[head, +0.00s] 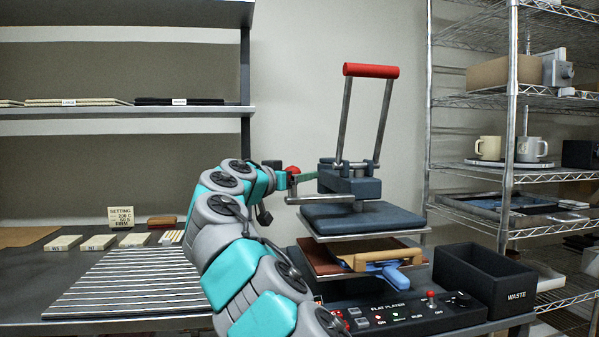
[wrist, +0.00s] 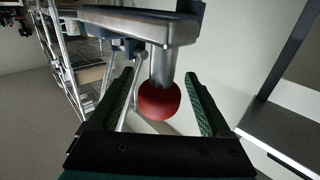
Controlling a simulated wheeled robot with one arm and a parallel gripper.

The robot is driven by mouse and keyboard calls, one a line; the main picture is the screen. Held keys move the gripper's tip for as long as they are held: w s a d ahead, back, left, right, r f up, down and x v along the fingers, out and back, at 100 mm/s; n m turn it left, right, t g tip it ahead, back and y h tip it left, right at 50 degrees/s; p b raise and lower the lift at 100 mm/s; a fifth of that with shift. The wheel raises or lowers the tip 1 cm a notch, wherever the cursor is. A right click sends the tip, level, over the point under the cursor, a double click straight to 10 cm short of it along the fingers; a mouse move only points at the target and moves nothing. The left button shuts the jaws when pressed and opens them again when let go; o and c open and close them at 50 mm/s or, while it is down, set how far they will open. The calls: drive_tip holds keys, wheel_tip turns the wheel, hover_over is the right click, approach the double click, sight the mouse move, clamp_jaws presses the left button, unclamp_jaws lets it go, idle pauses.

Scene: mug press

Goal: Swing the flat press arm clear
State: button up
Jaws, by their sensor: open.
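The flat press stands right of centre in the head view. Its dark blue arm head (head: 350,183) carries a raised U-shaped lever with a red grip (head: 371,71). The upper platen (head: 355,217) hangs level, apart from the lower bed (head: 380,255). A red knob (wrist: 159,100) on a short metal post sticks out from a bar in the wrist view. My gripper (wrist: 167,88) is open, with its green fingers on either side of this knob and gaps showing.
A control box (head: 400,313) with buttons fronts the press. A blue-handled tool (head: 392,272) lies on the lower bed. A black WASTE bin (head: 486,281) stands at right. A wire rack (head: 510,110) holds mugs behind it. A slatted metal rack (head: 125,282) lies at left.

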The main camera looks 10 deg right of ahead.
drive_tip(key=shift+w+d, duration=0.3)
drive_tip(key=shift+d, duration=0.05)
clamp_jaws()
idle(0.6)
idle(0.3)
